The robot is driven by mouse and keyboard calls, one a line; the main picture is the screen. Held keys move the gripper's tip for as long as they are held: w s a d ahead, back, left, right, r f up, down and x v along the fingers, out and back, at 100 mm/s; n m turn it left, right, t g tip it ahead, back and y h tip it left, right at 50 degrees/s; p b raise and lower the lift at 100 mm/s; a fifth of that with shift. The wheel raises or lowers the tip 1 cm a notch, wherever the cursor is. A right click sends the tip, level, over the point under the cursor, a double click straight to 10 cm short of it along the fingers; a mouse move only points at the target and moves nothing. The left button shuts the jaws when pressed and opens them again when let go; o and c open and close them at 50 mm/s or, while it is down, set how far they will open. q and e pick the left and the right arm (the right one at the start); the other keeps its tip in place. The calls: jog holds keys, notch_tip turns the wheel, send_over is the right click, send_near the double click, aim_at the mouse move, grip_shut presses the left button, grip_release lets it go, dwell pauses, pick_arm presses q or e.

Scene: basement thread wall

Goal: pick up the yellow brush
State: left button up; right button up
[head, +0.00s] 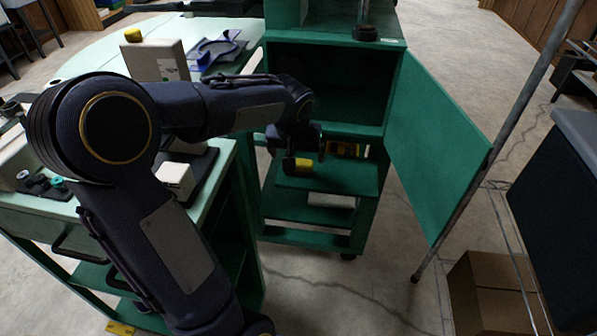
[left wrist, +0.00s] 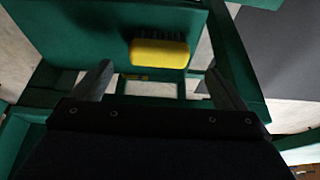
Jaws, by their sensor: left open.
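The yellow brush (head: 297,164) lies on a green shelf of the open cabinet, just below my left gripper in the head view. In the left wrist view the brush (left wrist: 160,53) shows its yellow back and dark bristles on its far side. My left gripper (left wrist: 162,84) is open and empty, with one finger to each side of the brush's line and the brush ahead of the fingertips. In the head view the left gripper (head: 296,147) hides part of the shelf. My right gripper is not in view.
The green cabinet (head: 396,85) has its door (head: 430,150) swung open to the right. A yellow and red item (head: 347,149) sits right of the gripper. A workbench with a white box (head: 155,60) stands left. A cardboard box (head: 490,295) is on the floor at right.

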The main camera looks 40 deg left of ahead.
aim_at(299, 160)
pick_arm(q)
jog(key=b+x, duration=0.2)
jog(key=x, duration=0.3)
jog(key=shift+s+d+f, duration=0.1)
jog(key=shift+d+f, duration=0.05)
jog(key=shift+f, duration=0.1)
jog(key=shift+r, duration=0.1)
jog(key=c, duration=1.1)
jog(key=shift+o, duration=0.2)
jog(key=shift+r, duration=0.6)
notch_tip(299, 160, up, 3)
jog(key=shift+f+p, duration=0.25)
jog(key=shift+p, duration=0.5)
jog(key=s+d+r+p, duration=0.4)
jog(key=s+d+r, duration=0.5)
jog(key=s, duration=0.1)
jog(key=shift+s, duration=0.35)
